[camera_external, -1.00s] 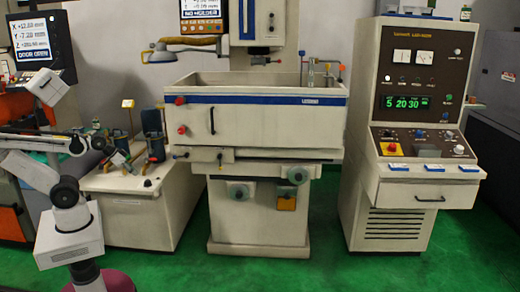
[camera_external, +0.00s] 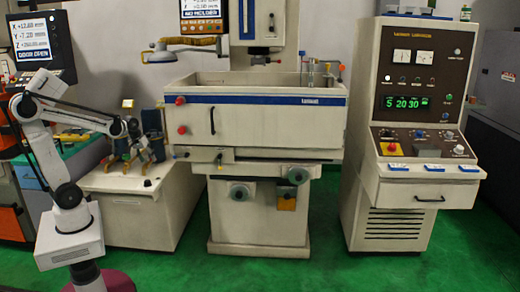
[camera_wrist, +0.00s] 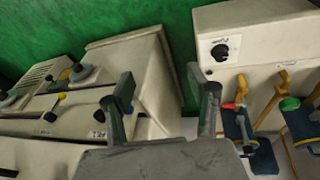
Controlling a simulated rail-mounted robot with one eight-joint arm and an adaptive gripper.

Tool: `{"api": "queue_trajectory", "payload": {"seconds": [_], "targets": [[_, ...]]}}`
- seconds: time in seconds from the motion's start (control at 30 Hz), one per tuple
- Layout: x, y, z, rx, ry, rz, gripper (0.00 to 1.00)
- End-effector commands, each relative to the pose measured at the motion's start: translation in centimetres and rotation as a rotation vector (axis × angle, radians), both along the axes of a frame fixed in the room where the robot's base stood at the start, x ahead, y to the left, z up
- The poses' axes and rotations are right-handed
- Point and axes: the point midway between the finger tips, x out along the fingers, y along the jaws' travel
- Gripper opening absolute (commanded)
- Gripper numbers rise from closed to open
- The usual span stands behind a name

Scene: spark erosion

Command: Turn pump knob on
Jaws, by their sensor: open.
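The black round pump knob (camera_wrist: 219,52) sits on a beige panel at the upper right of the wrist view, with a handwritten label beside it that I read as "Pump". A small dark knob (camera_external: 147,183), likely the same one, shows on the front top of the low beige unit in the external view. My gripper (camera_wrist: 166,95) is open and empty, with its two fingers apart. In the wrist view the knob lies beyond and to the right of the right fingertip, apart from it. In the external view my gripper (camera_external: 145,157) is over the low unit, among its fittings.
Blue fittings with yellow levers and red and green parts (camera_wrist: 246,125) stand close to the right finger. The beige machine tank (camera_external: 262,120) is right of the low unit. Green floor (camera_wrist: 100,18) lies in the gap between the machines.

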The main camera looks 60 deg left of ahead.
Motion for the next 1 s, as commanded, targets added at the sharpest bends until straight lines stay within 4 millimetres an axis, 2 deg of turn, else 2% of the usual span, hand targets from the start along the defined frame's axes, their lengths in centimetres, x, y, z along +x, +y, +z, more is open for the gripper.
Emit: {"api": "queue_trajectory", "payload": {"seconds": [0.03, 0.3, 0.6, 0.7, 0.8, 1.0], "targets": [[0.6, 1.7, -0.5, -0.016, 0.015, 0.059, 0.54], [2.2, 9.8, -3.8, -0.108, 0.103, 0.383, 0.54], [2.0, 18.6, -8.5, -0.192, 0.192, 0.717, 0.54], [1.2, 20.7, -9.9, -0.211, 0.210, 0.807, 0.54], [0.6, 21.9, -10.6, -0.222, 0.218, 0.863, 0.54], [0.0, 22.4, -11.8, -0.228, 0.219, 0.896, 0.54]]}}
